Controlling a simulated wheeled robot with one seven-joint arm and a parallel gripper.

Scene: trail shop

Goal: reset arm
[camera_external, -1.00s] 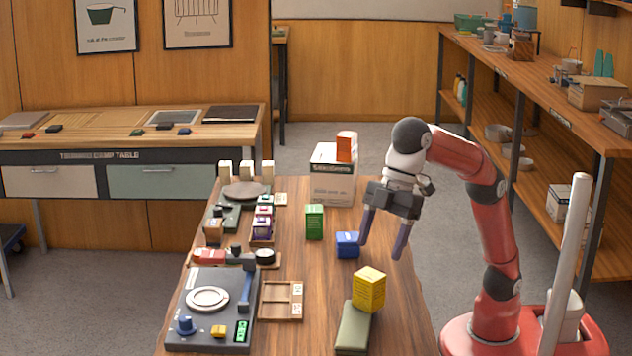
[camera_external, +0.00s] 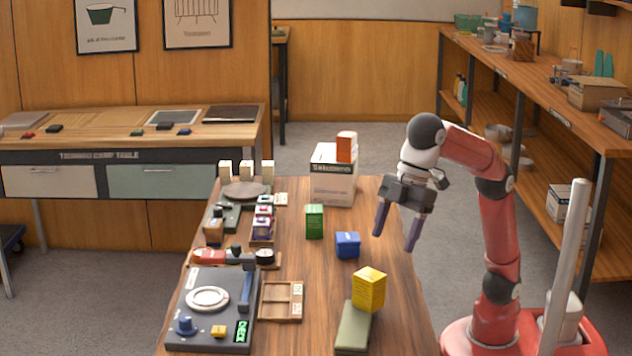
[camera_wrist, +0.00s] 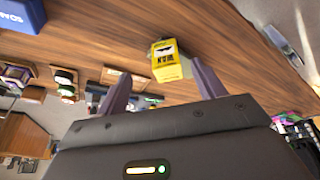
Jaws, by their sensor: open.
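My gripper (camera_external: 397,235) is open and empty, with its two purple-grey fingers spread and pointing down. It hangs in the air above the right edge of the wooden table (camera_external: 305,250), to the right of the blue box (camera_external: 347,245). My red arm is bent, with its elbow raised. In the wrist view the fingers (camera_wrist: 163,85) stand apart, and the yellow box (camera_wrist: 165,60) shows beyond them. Nothing is between the fingers.
The yellow box stands at the end of an olive pad (camera_external: 353,328). Shelving (camera_external: 560,120) stands at the right.

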